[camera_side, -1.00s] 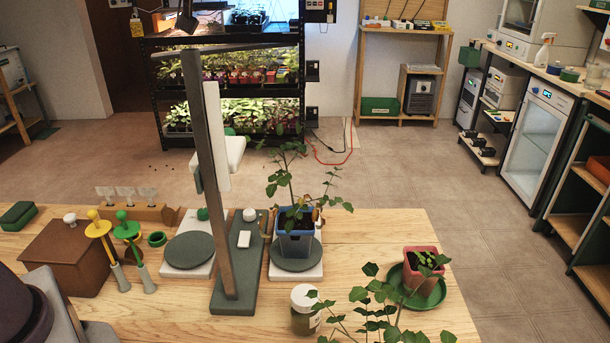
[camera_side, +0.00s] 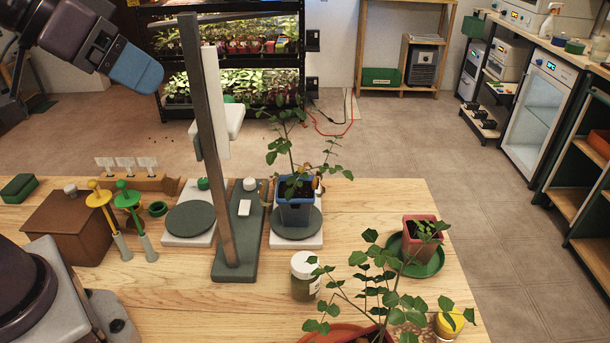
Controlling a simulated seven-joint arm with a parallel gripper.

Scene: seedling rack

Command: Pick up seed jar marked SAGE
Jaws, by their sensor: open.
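A glass jar (camera_side: 305,281) with a white lid and dark greenish contents stands upright on the wooden bench, in front of the right scale. A pale label shows on its right side, but I cannot read it. A yellow-lidded container (camera_side: 449,324) stands at the lower right, partly covered by leaves. I cannot tell which one is marked SAGE. A blue-ended part of my arm hangs at the upper left, over the floor behind the bench and far from both. No gripper fingers show.
A leafy plant (camera_side: 390,285) rises in front, right of the jar. A tall grey post (camera_side: 210,130) stands behind it. A blue pot (camera_side: 294,212) sits on the right scale; a red pot (camera_side: 421,240) sits on a green saucer (camera_side: 440,258). Bare wood lies left of the jar.

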